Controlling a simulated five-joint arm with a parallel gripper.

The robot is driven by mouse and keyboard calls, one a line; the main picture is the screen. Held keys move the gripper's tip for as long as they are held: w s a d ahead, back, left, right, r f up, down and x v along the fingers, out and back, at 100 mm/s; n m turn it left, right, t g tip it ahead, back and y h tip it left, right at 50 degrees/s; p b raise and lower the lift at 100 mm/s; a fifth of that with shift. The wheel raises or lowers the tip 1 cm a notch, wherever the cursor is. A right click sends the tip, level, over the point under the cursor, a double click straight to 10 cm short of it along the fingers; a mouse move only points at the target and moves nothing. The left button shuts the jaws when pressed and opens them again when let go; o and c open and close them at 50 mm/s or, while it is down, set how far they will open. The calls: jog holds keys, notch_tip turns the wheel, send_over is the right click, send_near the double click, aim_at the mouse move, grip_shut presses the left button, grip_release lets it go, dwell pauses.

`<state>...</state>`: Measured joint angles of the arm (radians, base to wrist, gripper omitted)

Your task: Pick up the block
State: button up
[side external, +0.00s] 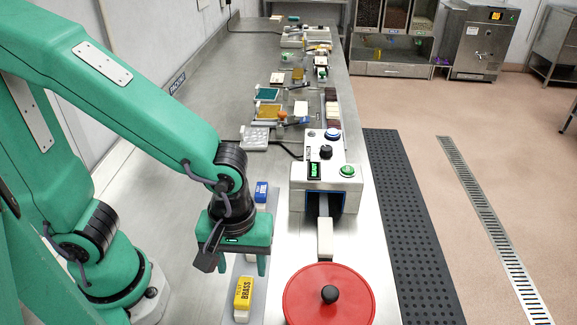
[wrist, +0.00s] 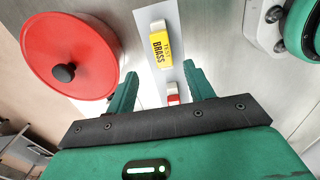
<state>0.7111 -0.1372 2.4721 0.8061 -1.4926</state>
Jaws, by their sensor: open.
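A yellow block with a white base (side external: 242,293), marked "BRASS", lies near the front of the bench; it also shows in the wrist view (wrist: 161,45). A small red and white block (wrist: 173,94) shows between my fingers in the wrist view, its lower part hidden by my gripper. A blue and white block (side external: 261,191) lies farther back in the side view. My gripper (side external: 242,266) points down above the bench with its fingers apart and nothing held. In the wrist view my gripper (wrist: 160,80) has the yellow block beyond its fingertips.
The blocks lie along a pale strip (wrist: 143,19). A red round lid with a black knob (side external: 328,292) sits to the right. Behind it stands a control box (side external: 325,172) with a green button and display. Trays and small items (side external: 268,95) crowd the bench farther back.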

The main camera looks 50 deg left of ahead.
aim_at(244, 290)
jog(key=shift+f, duration=1.2)
jog(key=shift+s+f, duration=0.15)
jog(key=shift+f, duration=2.45)
jog(key=c, duration=1.1)
